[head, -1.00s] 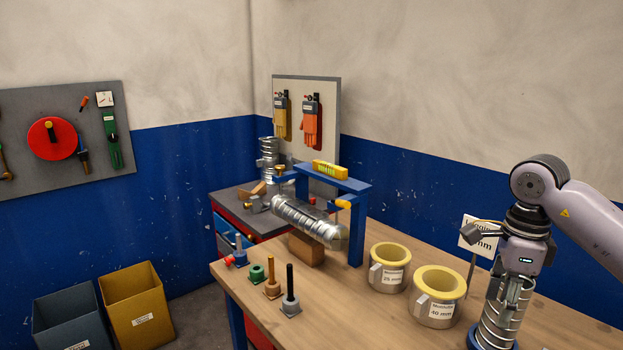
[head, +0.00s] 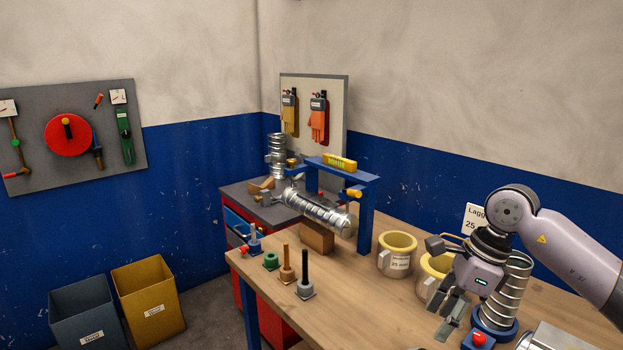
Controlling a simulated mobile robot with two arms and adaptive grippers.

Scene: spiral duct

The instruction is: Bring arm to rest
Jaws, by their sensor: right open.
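My right arm comes in from the right edge. Its gripper (head: 453,314) is open and empty, tilted with its fingers pointing down and to the left. It hangs in front of a ribbed metal spiral duct (head: 510,290) standing in a blue base at the right, and partly hides it. The gripper also covers part of a yellow-rimmed pot (head: 431,268) behind it. I cannot tell its exact height above the wooden bench (head: 362,300). My left gripper is not in view.
Another yellow-rimmed pot (head: 397,256) stands behind. A blue frame (head: 367,215) stands beside a lying spiral duct (head: 318,210) on a wooden block. Several pegs (head: 304,277) line the front left. A red button (head: 479,338) sits near the duct base. The bench's middle front is clear.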

